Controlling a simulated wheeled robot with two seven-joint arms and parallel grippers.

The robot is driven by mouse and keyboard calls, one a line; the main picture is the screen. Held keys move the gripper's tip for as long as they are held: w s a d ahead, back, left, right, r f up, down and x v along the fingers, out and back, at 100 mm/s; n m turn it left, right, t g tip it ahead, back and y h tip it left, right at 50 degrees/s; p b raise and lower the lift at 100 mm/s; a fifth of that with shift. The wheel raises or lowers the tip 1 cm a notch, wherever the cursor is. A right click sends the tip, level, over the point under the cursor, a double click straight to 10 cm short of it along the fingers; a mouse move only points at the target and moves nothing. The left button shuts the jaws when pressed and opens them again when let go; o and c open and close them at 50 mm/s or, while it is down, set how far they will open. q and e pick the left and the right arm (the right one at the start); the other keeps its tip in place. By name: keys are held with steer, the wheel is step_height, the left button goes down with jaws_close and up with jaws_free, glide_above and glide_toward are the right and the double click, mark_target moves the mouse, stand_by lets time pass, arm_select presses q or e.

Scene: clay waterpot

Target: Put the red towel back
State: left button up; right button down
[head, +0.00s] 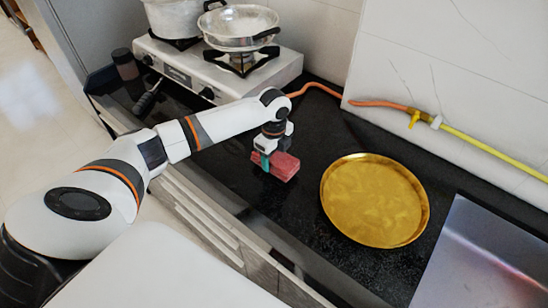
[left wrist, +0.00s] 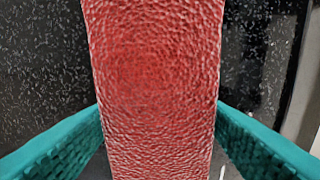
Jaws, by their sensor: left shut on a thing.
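The red towel (head: 284,167) is a folded, block-like bundle over the dark countertop, left of the golden plate. My left gripper (head: 266,161) is shut on it, with a teal finger showing at its left side. In the left wrist view the towel (left wrist: 152,85) fills the middle, its rough red surface between the two teal fingers (left wrist: 160,135). I cannot tell whether the towel touches the counter. My right gripper is not in view.
A golden round plate (head: 375,200) lies on the black countertop (head: 310,215). A metal sink (head: 490,260) is at the right. A gas stove (head: 215,72) with a pot (head: 175,18) and a pan (head: 240,27) stands at the back left. An orange and yellow hose (head: 470,140) runs along the wall.

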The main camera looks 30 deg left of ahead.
mark_target(274, 156)
arm_select(q)
steer(key=shift+f, duration=0.85)
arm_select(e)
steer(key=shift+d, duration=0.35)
arm_select(q)
steer(key=shift+f, duration=0.15)
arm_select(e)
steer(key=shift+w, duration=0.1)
arm_select(q)
steer(key=o, duration=0.9)
steer(key=shift+o, duration=0.2)
step_height(274, 156, up, 12)
steer(key=shift+r+b, duration=0.15)
steer(key=shift+b, duration=0.15)
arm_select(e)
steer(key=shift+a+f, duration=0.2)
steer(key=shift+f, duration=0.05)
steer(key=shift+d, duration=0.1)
